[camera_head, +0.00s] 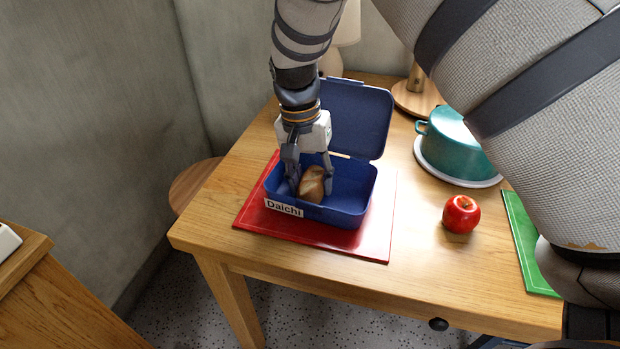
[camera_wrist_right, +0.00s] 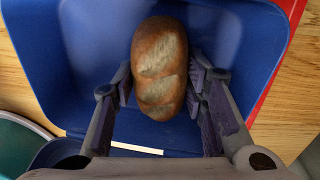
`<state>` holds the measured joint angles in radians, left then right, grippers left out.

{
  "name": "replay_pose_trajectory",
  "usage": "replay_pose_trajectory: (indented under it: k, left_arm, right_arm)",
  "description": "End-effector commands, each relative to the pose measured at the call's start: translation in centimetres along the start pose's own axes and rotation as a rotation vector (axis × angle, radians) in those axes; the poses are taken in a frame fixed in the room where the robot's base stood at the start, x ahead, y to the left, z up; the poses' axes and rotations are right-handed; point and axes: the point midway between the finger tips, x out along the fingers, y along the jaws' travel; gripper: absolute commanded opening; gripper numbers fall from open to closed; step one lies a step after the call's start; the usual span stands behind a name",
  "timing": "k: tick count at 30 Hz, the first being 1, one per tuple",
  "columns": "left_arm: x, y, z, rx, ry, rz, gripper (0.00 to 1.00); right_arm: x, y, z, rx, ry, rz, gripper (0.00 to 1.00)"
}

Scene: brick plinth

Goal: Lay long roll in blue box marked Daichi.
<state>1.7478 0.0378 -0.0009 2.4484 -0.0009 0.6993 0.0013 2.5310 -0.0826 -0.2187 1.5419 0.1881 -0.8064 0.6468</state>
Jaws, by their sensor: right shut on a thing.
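The blue box (camera_head: 348,214) marked Daichi stands on a red mat with its lid (camera_head: 357,118) open at the back. The name label (camera_head: 284,208) is on its front left side. The long roll (camera_head: 313,184), brown with pale scores, is inside the box's left part. My right gripper (camera_head: 311,188) points down into the box and is shut on the roll. In the right wrist view the roll (camera_wrist_right: 160,68) sits between both fingers over the blue box floor (camera_wrist_right: 225,50). I cannot tell whether the roll touches the floor. My left gripper is not in view.
The red mat (camera_head: 378,240) lies under the box. A green mat (camera_head: 526,245) is at the right. The wooden table's (camera_head: 215,220) front left corner is clear.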

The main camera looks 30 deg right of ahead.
Motion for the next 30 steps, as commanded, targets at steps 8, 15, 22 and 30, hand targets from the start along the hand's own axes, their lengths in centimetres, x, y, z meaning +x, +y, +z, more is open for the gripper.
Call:
replay_pose_trajectory:
  k: [8,15,22,30]
  left_arm:
    - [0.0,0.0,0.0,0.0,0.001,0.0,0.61]
    - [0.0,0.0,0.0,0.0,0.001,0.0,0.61]
    - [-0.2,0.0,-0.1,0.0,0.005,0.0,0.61]
    - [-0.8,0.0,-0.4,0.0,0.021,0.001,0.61]
  right_arm:
    - [0.3,-0.1,0.0,0.0,0.0,-0.001,0.46]
    - [0.3,0.0,0.0,0.0,0.0,-0.001,0.59]
    - [-1.2,0.0,0.0,0.0,0.003,-0.004,0.59]
    - [-8.6,-0.1,0.0,0.001,0.004,-0.006,0.59]
